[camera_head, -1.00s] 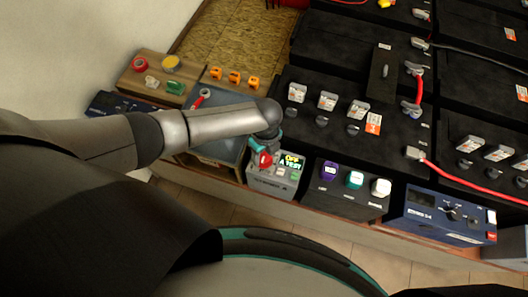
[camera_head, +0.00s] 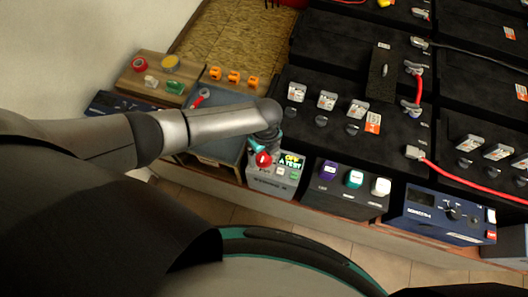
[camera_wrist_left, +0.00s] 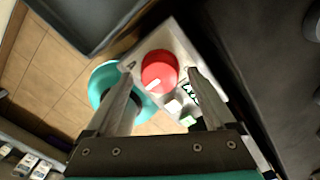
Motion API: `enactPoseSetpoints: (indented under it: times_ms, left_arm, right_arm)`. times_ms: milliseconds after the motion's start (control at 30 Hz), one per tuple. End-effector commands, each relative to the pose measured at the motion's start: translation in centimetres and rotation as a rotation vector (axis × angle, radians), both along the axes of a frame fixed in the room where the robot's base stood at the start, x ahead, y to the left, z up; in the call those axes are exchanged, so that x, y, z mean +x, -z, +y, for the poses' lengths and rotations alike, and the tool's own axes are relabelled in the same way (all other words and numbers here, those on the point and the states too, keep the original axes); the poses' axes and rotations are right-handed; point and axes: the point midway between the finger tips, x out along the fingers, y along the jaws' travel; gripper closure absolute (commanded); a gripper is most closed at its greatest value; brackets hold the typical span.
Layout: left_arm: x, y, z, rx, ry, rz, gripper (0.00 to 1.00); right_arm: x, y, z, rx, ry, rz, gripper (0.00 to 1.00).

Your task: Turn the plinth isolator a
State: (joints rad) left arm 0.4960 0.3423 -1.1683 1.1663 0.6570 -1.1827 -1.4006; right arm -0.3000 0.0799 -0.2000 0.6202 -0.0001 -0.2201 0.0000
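The plinth isolator a is a small light-grey box (camera_head: 270,185) with a round red knob (camera_head: 264,160) and a lit label reading "OFF" and "A TEST". It stands at the front edge of the batteries in the head view. In the left wrist view the red knob (camera_wrist_left: 160,68) bears a white mark towards its lower left. My left gripper (camera_wrist_left: 158,80) is open, with one finger on each side of the knob. I cannot tell whether either finger touches it. In the head view the left gripper (camera_head: 262,148) hangs over the knob and partly hides it. My right gripper is not in view.
Right of the isolator stands a black box with purple, teal and white knobs (camera_head: 355,179), then a blue unit (camera_head: 440,215). Black batteries (camera_head: 325,60) with cables lie behind. A wooden board with buttons (camera_head: 160,75) and a grey-blue tray (camera_head: 225,110) are at left.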

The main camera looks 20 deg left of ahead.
Motion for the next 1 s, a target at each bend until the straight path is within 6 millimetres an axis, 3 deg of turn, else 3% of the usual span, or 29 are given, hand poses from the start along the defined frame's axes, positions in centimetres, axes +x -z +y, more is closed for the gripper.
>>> enactPoseSetpoints:
  times_ms: [233, 367, 800, 1000]
  left_arm:
    - [0.1, -0.2, 0.1, 0.001, -0.002, -0.001, 0.12]
    - [0.1, -1.5, 0.1, 0.0, -0.001, -0.001, 0.12]
    - [0.3, -10.9, -0.1, 0.0, 0.0, -0.004, 0.12]
    - [0.4, -14.1, -0.2, 0.0, -0.001, -0.002, 0.12]
  right_arm:
    - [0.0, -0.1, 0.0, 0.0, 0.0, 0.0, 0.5]
    - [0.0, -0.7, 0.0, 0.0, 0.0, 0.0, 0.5]
    - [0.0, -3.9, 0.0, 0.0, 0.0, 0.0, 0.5]
    - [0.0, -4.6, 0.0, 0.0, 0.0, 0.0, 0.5]
